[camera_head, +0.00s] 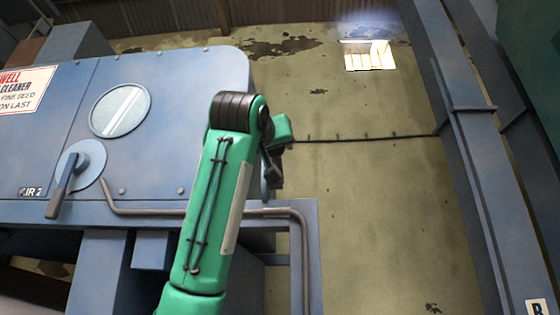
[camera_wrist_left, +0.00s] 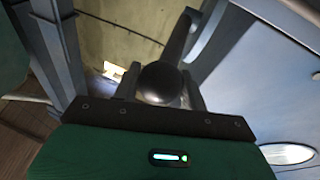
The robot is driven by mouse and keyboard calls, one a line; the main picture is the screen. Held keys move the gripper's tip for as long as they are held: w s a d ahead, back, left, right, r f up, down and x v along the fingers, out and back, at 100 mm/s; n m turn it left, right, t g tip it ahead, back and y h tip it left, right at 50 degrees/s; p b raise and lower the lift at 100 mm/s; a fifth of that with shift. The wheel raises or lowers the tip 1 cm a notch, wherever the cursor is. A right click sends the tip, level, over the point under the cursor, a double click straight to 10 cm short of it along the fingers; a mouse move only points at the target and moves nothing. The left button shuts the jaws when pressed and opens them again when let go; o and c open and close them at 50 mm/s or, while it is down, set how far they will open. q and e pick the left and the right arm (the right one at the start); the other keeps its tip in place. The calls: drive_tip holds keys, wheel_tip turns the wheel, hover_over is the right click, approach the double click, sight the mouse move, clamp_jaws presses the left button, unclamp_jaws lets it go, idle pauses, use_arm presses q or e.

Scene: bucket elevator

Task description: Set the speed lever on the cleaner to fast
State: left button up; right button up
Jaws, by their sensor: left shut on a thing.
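The blue cleaner (camera_head: 165,100) fills the left of the head view. My left arm reaches up in front of its right end, and the left gripper (camera_head: 274,174) is small and mostly hidden there, beside the end face. In the left wrist view, my left gripper (camera_wrist_left: 160,92) is shut on a dark round knob (camera_wrist_left: 162,78). A dark grey lever bar (camera_wrist_left: 181,36) runs up from behind the knob, beside the cleaner's blue side (camera_wrist_left: 275,70). I take this as the speed lever; its markings do not show. My right gripper is out of view.
A grey handle on a round plate (camera_head: 66,185), by an "AIR 2" label, sits on the cleaner's front below a round window (camera_head: 120,110). A pipe (camera_head: 285,212) bends along the lower right. Blue steel posts (camera_head: 480,160) stand right; the wall between is open.

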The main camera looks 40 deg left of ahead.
use_arm(q)
wheel_tip(320, 180, down, 11)
drive_tip(key=w+a+m+t+b, duration=0.1)
drive_tip(key=w+m+t+b, duration=0.1)
drive_tip(key=t+b, duration=0.4)
drive_tip(key=shift+r+b, duration=0.2)
drive_tip(key=shift+b, duration=2.6)
drive_tip(key=o, duration=1.3)
drive_tip(key=shift+o, duration=0.2)
drive_tip(key=shift+s, duration=0.15)
